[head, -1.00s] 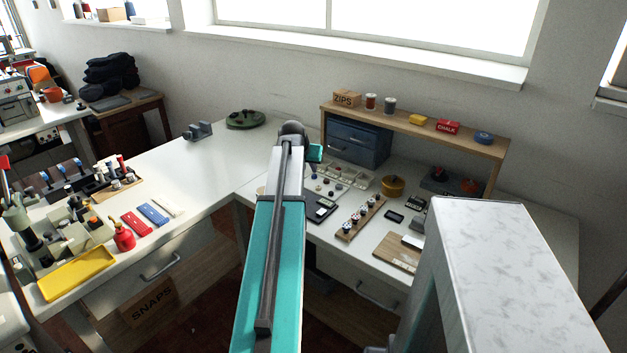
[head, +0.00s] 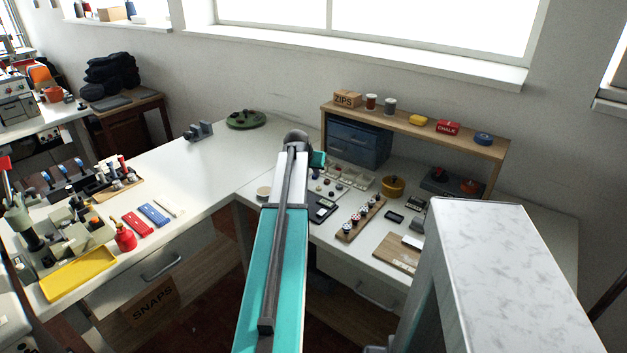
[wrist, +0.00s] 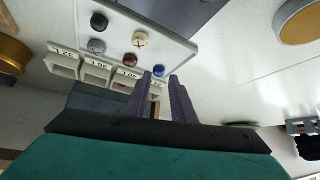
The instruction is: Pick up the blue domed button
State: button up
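The blue button (wrist: 158,70) is small, round and bright blue in the wrist view. It shows between and just beyond the tips of my gripper (wrist: 161,76). My gripper's two dark fingers stand apart with nothing held between them. The button appears to lie on the pale tray (wrist: 172,40); whether the fingers are above it or around it, I cannot tell.
Labelled compartments (wrist: 95,73) stand beside the buttons. In the head view, a blue drawer box (head: 357,143) stands behind, under a wooden shelf (head: 450,133).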

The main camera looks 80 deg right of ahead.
jog(key=shift+x, duration=1.45)
grip_shut()
